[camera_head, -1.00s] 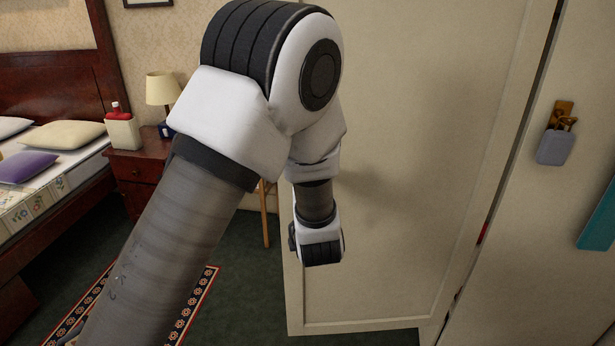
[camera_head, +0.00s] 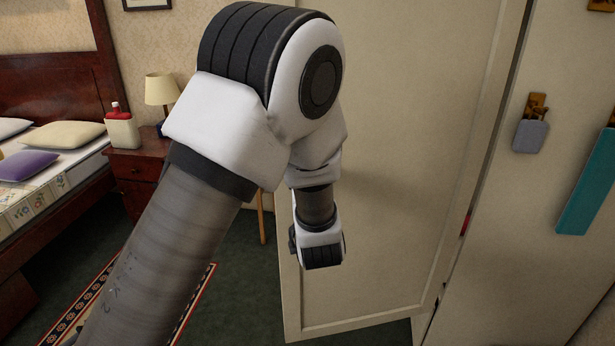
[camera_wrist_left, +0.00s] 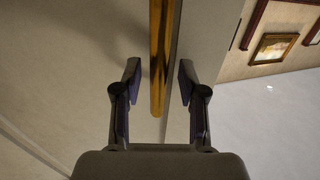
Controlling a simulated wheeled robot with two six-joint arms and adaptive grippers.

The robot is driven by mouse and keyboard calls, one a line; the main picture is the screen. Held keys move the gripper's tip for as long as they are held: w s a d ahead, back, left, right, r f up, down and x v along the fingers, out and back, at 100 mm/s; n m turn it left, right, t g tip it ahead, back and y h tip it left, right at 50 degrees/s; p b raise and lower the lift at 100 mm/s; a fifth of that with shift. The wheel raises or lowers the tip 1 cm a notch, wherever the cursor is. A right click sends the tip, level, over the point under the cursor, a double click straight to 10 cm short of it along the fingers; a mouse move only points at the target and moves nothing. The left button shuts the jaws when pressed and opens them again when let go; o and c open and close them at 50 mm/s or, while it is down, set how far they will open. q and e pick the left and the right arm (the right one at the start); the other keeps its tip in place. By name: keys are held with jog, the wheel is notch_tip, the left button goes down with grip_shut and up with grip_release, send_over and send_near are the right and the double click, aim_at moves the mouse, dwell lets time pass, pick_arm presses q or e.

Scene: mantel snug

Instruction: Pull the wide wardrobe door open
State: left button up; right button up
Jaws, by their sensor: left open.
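The wide cream wardrobe door (camera_head: 400,200) stands ajar in the head view, swung out from the wardrobe, with a dark gap along its right side. In the left wrist view the pale door (camera_wrist_left: 70,70) fills the left side. A brass bar handle (camera_wrist_left: 158,60) runs down from the top between the fingers of my left gripper (camera_wrist_left: 158,82). The gripper is open, with a finger on each side of the handle and space visible on both sides. In the head view my left arm hides the gripper. My right gripper is not in view.
A wardrobe front at right carries a brass fitting with a grey tag (camera_head: 531,136) and a teal strip (camera_head: 586,190). A bed (camera_head: 50,170), nightstand (camera_head: 140,175) and lamp (camera_head: 162,92) stand at left. A patterned rug (camera_head: 190,310) lies on the dark green floor.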

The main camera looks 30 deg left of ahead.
pick_arm(q)
notch_tip(320, 180, up, 10)
dwell(0.6)
jog(key=shift+f, duration=0.15)
